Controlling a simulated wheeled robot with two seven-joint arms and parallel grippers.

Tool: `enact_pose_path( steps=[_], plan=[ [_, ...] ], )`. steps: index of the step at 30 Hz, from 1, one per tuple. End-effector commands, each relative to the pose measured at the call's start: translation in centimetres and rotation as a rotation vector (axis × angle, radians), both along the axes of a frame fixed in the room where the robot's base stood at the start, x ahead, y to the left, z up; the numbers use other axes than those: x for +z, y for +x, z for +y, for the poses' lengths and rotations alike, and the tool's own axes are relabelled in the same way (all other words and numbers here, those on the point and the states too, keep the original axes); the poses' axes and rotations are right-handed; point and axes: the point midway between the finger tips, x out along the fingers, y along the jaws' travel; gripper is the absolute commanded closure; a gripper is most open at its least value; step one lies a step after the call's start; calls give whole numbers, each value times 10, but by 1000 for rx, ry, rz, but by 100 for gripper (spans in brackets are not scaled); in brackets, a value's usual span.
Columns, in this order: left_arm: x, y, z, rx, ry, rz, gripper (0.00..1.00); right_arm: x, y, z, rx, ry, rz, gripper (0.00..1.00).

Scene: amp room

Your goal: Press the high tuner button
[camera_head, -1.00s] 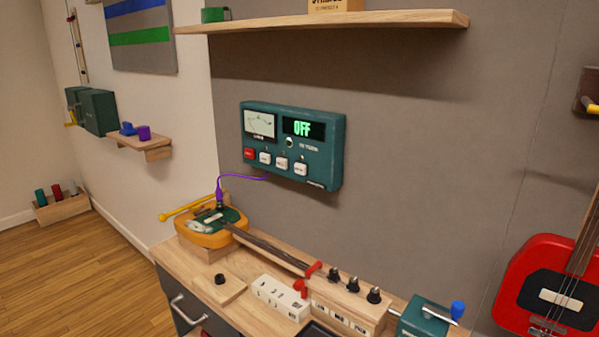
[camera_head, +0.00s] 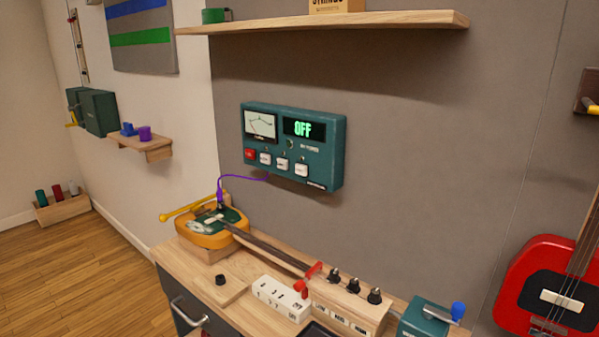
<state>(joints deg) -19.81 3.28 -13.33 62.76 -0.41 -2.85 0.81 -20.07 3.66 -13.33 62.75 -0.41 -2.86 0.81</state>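The teal tuner box (camera_head: 318,152) is mounted on the grey wall above the bench. The button labels are too small to read. A purple cable (camera_head: 240,178) runs from the tuner down to the yellow instrument. Neither of my grippers shows in the head view.
A wooden bench (camera_head: 240,268) below holds the yellow stringed instrument (camera_head: 208,232), a white block (camera_head: 282,297), a box with black pegs (camera_head: 345,308) and a teal crank box (camera_head: 424,318). A shelf (camera_head: 400,20) juts out above. A red guitar (camera_head: 550,285) hangs right.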

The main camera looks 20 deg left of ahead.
Motion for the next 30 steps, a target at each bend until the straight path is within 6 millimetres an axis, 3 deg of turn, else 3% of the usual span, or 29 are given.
enact_pose_path(
  steps=[10,20,30],
  plan=[
    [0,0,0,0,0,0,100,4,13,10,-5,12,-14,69],
    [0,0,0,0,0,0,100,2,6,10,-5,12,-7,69],
    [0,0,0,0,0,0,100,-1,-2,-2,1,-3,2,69]
  ],
)
